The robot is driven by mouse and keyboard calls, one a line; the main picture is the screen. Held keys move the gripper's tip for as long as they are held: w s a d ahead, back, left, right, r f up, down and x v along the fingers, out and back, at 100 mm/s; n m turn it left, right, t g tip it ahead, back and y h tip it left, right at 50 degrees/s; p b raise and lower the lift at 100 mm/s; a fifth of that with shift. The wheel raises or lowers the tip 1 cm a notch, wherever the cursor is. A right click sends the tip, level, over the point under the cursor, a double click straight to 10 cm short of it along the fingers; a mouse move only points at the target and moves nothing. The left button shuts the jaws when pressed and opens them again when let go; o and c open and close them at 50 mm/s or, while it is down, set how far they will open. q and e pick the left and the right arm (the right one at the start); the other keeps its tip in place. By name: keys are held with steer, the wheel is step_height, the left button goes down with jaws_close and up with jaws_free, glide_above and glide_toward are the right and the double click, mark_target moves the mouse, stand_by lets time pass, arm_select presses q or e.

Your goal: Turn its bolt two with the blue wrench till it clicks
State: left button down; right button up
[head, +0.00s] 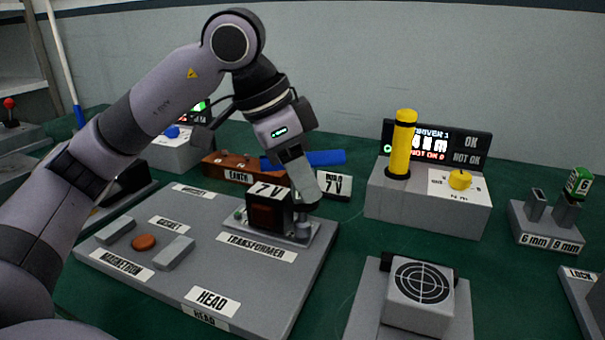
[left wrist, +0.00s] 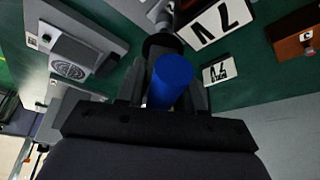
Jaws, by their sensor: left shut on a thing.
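My left gripper (head: 302,190) points down over the right side of the transformer (head: 268,215), shut on the blue wrench. Which bolt is number two cannot be read. My right gripper is not in view.
The grey head plate (head: 255,318) carries the magnetron blocks and an orange disc (head: 144,242). A brown earth block (head: 230,168) is behind. The driver station (head: 428,205) with a yellow tool (head: 402,145) and a screen reading "NOT OK" stands right. A target block (head: 420,295) is front right.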

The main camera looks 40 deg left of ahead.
arm_select(q)
steer(key=shift+n, duration=0.6)
steer(key=n+t+y, duration=0.1)
steer(key=n, duration=0.2)
steer(key=shift+y, duration=0.3)
steer(key=n+y, duration=0.1)
steer(key=n, duration=0.1)
steer(key=shift+n+p, duration=0.3)
steer(key=shift+n, duration=0.1)
steer(key=shift+n+y, duration=0.4)
steer(key=shift+n, duration=0.7)
